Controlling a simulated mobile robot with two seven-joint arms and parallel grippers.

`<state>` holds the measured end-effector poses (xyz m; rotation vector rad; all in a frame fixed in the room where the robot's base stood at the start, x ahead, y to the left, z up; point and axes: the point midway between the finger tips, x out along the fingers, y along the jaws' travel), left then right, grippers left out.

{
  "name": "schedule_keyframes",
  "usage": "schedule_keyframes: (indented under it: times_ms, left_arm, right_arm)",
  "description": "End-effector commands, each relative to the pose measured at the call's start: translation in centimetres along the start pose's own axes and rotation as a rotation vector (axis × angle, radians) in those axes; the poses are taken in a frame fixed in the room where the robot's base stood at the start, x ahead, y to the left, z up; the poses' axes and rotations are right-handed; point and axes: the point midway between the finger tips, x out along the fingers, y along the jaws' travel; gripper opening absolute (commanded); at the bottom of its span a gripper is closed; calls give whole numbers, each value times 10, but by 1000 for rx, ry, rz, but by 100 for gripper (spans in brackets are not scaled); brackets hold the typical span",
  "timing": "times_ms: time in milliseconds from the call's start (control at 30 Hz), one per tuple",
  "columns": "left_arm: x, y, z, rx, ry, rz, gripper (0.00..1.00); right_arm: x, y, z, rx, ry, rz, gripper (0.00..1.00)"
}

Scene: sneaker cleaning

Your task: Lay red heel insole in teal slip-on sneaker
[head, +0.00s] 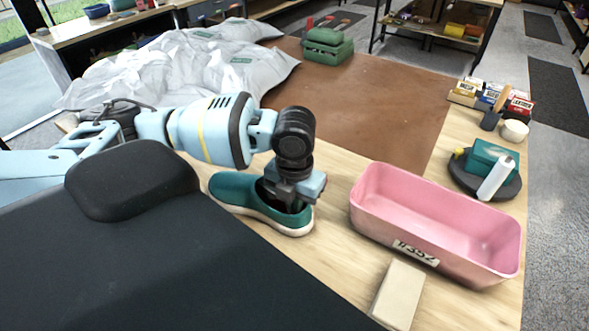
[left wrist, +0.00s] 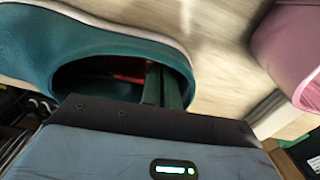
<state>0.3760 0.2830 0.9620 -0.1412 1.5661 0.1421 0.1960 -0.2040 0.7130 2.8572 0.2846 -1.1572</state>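The teal slip-on sneaker (head: 240,191) stands on the wooden table with its opening toward the right. My left gripper (head: 292,206) points down into that opening from above. In the left wrist view the sneaker (left wrist: 75,45) lies across the upper left, with its dark opening near the fingers. A bit of the red heel insole (left wrist: 130,76) shows inside the opening, beside the fingers (left wrist: 162,85). The rest of the insole is hidden by the shoe's rim and shadow. The fingertips are in shadow, so I cannot tell whether they grip it. My right gripper is out of view.
A pink bin (head: 437,218) stands right of the sneaker, with a pale block (head: 398,294) in front of it. A dark round tray (head: 485,176) with a teal box and white roll is farther right. A brown mat (head: 375,100) lies behind, mostly clear.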

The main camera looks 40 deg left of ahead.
Motion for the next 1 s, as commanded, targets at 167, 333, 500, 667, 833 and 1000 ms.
schedule_keyframes:
  times_ms: [167,333,500,667,833,1000]
  left_arm:
    - [0,0,0,0,0,0,25]
    - [0,0,0,0,0,-1,28]
    - [-4,0,0,0,-1,-1,28]
    - [-26,0,1,1,-5,-3,28]
    - [-53,0,1,1,-5,-1,28]
    - [-72,0,0,1,-3,-2,28]
  right_arm:
    - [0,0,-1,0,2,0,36]
    - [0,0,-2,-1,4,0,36]
    - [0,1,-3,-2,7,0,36]
    - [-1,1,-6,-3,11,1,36]
    - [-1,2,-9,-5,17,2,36]
    - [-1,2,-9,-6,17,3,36]
